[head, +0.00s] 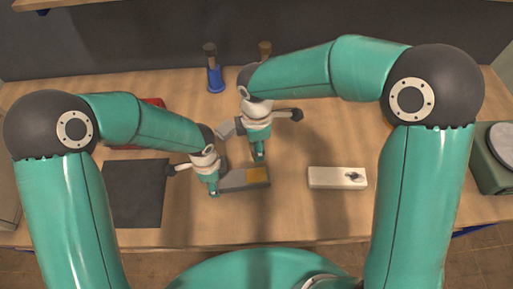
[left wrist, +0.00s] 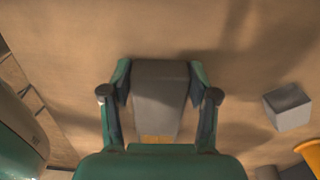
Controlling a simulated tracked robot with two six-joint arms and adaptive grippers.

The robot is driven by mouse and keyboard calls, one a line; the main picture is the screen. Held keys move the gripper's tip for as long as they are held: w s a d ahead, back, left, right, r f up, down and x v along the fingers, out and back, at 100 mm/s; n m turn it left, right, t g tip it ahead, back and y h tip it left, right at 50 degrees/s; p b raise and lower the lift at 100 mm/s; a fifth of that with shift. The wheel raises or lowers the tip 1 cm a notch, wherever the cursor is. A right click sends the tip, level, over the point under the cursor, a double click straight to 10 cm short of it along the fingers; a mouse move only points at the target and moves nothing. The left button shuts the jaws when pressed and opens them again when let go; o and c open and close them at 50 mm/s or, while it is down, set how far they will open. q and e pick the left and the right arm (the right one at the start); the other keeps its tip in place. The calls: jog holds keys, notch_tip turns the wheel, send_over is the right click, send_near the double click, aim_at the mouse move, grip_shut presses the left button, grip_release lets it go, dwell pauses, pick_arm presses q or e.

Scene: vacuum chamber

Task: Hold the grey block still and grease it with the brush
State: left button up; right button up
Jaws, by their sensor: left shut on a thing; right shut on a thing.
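The grey block (head: 235,181) lies flat on the table, with an ochre patch (head: 257,174) over its right part. My left gripper (head: 213,191) is shut on its left part. In the left wrist view the grey block (left wrist: 160,92) sits between the two fingers of my left gripper (left wrist: 160,100), with ochre at the lower edge. My right gripper (head: 259,156) is shut on the brush, just behind the block near the ochre patch. The brush is almost wholly hidden by the gripper, and I cannot tell if its tip touches the block.
A light grey cube (left wrist: 287,106) lies beside the block. A blue holder (head: 215,80) with a dark-topped tool stands at the back. A green machine (head: 494,160) stands far right.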

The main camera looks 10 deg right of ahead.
pick_arm(q)
jog(key=o, duration=1.5)
jog(key=shift+r, duration=0.15)
notch_tip(320, 180, up, 12)
jog(key=shift+f, duration=0.2)
